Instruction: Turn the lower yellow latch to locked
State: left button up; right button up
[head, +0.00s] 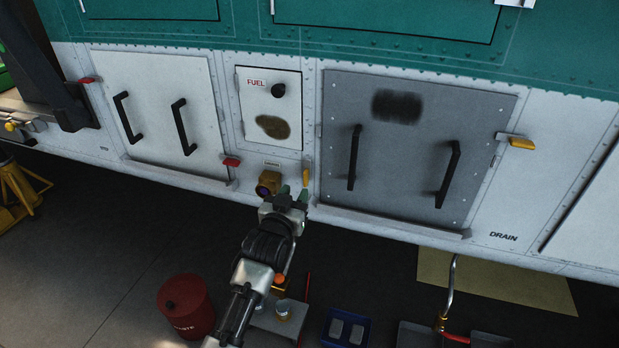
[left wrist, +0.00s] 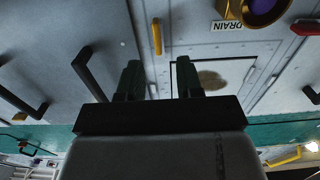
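A yellow latch (head: 306,176) stands upright at the lower left edge of the grey panel (head: 335,105). A second yellow latch (head: 522,143) lies almost level at the panel's right edge, higher in the head view. My left gripper (head: 293,193) is open and empty, just below and left of the upright latch. In the left wrist view, the upright latch (left wrist: 157,37) shows beyond the gap between the two dark green fingers (left wrist: 159,78), apart from them. My right gripper is not in view.
A brass drain fitting (head: 268,183) sticks out just left of my left gripper. A red latch (head: 231,162) and the white fuel panel (head: 288,80) are nearby. A red bin (head: 185,308), blue tray (head: 345,328) and hanging hose (head: 449,290) are below.

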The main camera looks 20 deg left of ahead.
aim_at(304, 180)
pick_arm(q)
jog(key=w, duration=0.7)
jog(key=shift+w+d, duration=0.3)
jog(key=shift+w, duration=0.05)
grip_shut()
